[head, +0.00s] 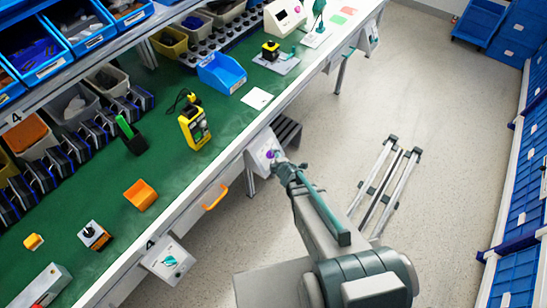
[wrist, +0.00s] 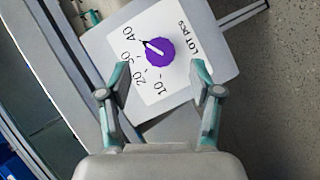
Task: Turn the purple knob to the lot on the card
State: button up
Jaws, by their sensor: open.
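The purple knob (wrist: 160,52) sits on a white dial plate (wrist: 178,83) marked 10, 20, 30, 40 and "LOT pcs". Its white pointer line aims to the upper left, close to the 40. My gripper (wrist: 149,70) is open, its two fingers spread either side of the plate's lower part, with the knob ahead between them and apart from both. In the head view my gripper (head: 281,167) is just in front of the knob (head: 269,155) on the bench-front box (head: 260,146). A white card (head: 257,98) lies on the bench; its writing is too small to read.
A second box with a teal knob (head: 170,261) hangs on the bench front to the lower left. An orange handle (head: 216,196) sticks out between the boxes. A yellow device (head: 194,126) and a blue bin (head: 221,73) stand on the green bench top.

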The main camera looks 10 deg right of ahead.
jog(key=v, duration=0.8)
jog(key=shift+s, duration=0.1)
